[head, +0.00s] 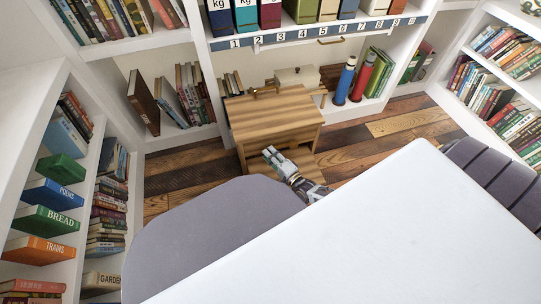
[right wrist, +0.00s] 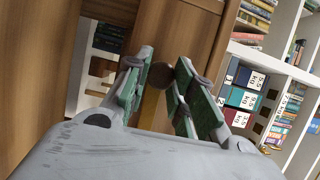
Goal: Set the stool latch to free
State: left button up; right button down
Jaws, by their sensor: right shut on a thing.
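A striped wooden stool-like unit (head: 268,112) stands on the floor in the middle of the head view. My right gripper (head: 271,153) is low at its front, and the point of contact is too small to make out there. In the right wrist view, my right gripper (right wrist: 163,64) has its green-padded fingers on both sides of a dark brown round knob (right wrist: 160,76) and is shut on it. A yellowish strip shows below the knob, partly hidden by the gripper. I cannot read the latch's setting. My left gripper is not in view.
Bookshelves line the left and right sides. A numbered shelf (head: 320,34) runs along the back, with a blue bottle (head: 345,82) and a red bottle (head: 363,77) below it. Bare plank floor (head: 400,125) lies right of the wooden unit.

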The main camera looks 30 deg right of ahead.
jog(key=shift+d, duration=0.1)
dwell(0.3)
jog(key=c, duration=1.2)
grip_release()
jog(key=shift+s+d, duration=0.3)
jog(key=shift+s, duration=1.65)
jog(key=shift+s+d, duration=0.3)
jog(key=shift+s, duration=1.7)
jog(key=shift+s+d, duration=0.3)
jog(key=shift+s, duration=1.65)
